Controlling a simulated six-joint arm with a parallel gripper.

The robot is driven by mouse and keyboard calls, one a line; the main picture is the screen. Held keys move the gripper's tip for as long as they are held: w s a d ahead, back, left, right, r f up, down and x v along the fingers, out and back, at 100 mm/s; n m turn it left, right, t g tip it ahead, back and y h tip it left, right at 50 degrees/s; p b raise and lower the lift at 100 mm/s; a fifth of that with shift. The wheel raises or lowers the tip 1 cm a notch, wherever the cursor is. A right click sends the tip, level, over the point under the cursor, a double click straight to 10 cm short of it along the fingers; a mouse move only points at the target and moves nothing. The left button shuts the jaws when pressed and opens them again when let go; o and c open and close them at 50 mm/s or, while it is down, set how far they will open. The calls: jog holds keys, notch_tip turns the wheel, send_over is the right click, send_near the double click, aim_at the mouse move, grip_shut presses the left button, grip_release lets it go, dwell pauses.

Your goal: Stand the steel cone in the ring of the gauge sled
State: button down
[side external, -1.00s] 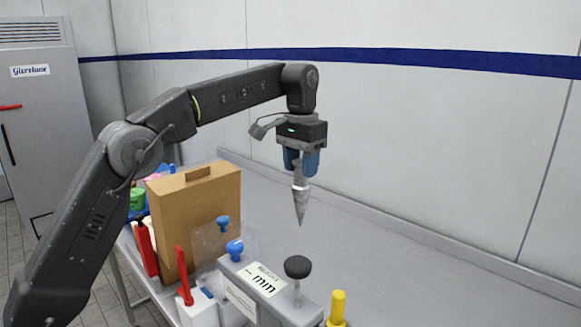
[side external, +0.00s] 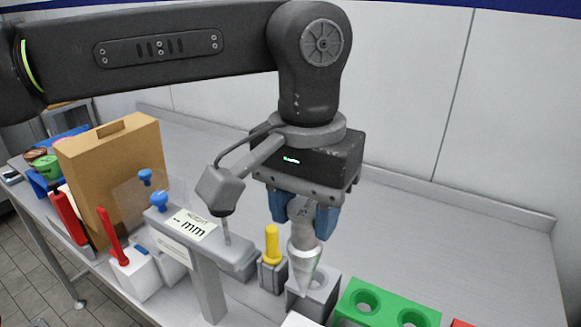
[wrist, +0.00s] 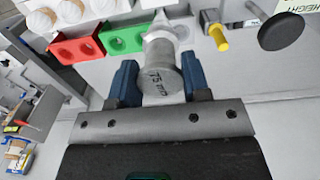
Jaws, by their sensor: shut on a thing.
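My gripper (side external: 305,215) is shut on the steel cone (side external: 304,245), with blue fingers on both sides of its upper part. The cone hangs nearly upright, point down. The cone's tip overlaps the sled in the side view, just left of the visible opening. I cannot tell whether the tip is above or inside the ring.
A height gauge (side external: 190,222) with a "mm" label stands left of the sled. A green block (side external: 385,308) with holes is at right, and a red block (wrist: 75,50) is beyond it. A cardboard box (side external: 110,175) stands at left. The table behind is clear.

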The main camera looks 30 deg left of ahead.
aim_at(303, 252)
jog(key=shift+s+d, duration=0.5)
jog(key=shift+s, duration=0.35)
jog(key=f, duration=0.4)
jog(key=shift+w+a+f, duration=0.1)
jog(key=shift+w+f, duration=0.1)
jog(key=shift+f, duration=0.05)
notch_tip(303, 252, down, 10)
jog(key=shift+r, duration=0.25)
jog(key=shift+f, duration=1.85)
jog(key=c, duration=0.5)
grip_release()
notch_tip(303, 252, up, 14)
jog(key=shift+a+f, duration=0.1)
